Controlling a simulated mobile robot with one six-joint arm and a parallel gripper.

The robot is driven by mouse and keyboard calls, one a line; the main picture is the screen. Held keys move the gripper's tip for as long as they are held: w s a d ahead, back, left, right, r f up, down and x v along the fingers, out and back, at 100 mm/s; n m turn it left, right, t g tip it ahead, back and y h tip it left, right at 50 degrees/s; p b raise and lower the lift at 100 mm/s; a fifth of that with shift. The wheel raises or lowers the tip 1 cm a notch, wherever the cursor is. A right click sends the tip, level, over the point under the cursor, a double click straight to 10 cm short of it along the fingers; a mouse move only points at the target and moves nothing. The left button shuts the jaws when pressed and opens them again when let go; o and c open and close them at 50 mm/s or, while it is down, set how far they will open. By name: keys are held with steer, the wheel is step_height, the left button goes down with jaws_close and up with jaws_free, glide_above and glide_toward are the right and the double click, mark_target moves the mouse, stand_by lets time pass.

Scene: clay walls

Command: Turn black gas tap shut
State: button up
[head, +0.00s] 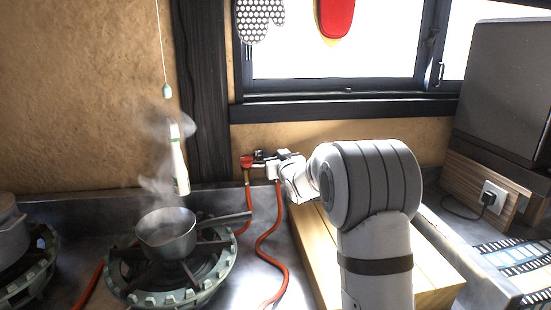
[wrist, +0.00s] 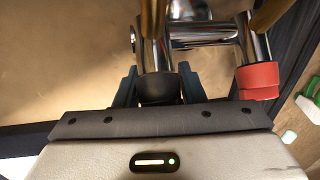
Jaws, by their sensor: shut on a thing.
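The black gas tap (wrist: 160,90) is a dark round knob on a chrome pipe fitting in the wrist view. My gripper (wrist: 158,74) has one finger on each side of it and is shut on it. In the head view my gripper (head: 281,163) is at the pipe fitting low on the clay wall, and it largely hides the black tap. The red tap (wrist: 258,80) is on the same chrome fitting, to the right in the wrist view. It also shows left of my gripper in the head view (head: 246,162).
Orange hoses (head: 268,242) hang from the fitting to the counter. A steaming pan (head: 166,232) sits on a gas burner (head: 127,286) at the left, with its handle pointing toward the hoses. A wooden board (head: 436,272) lies beneath my arm. A white bottle-like thing (head: 180,168) shows through the steam.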

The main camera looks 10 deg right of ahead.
steer(key=shift+f+m+b, duration=0.2)
steer(key=shift+m+b, duration=0.1)
steer(key=shift+b, duration=0.1)
steer(key=m+h+b, duration=0.2)
steer(key=b, duration=0.1)
steer(key=shift+d+f, duration=0.1)
steer(key=shift+d+r+m+h+b, duration=0.15)
steer(key=shift+m+h+b, duration=0.4)
steer(key=shift+m+h, duration=0.55)
steer(key=shift+r+m+h+p, duration=0.3)
steer(key=shift+m+h+p, duration=0.35)
steer(key=shift+m, duration=0.45)
steer(key=m+h+p, duration=0.2)
steer(key=p, duration=0.1)
steer(key=shift+d+m+g+h, duration=0.15)
steer(key=shift+m+g+h, duration=0.15)
steer(key=shift+g, duration=0.1)
steer(key=shift+d+m+g+h+p, duration=0.15)
steer(key=shift+m+g+h+p, duration=0.25)
steer(key=shift+m+h+p, duration=0.45)
steer(key=shift+f+m+p, duration=0.1)
steer(key=shift+m+p, duration=0.15)
steer(key=shift+p, duration=0.1)
steer(key=shift+f+m, duration=0.15)
steer(key=shift+m, duration=0.15)
steer(key=shift+s+d, duration=0.1)
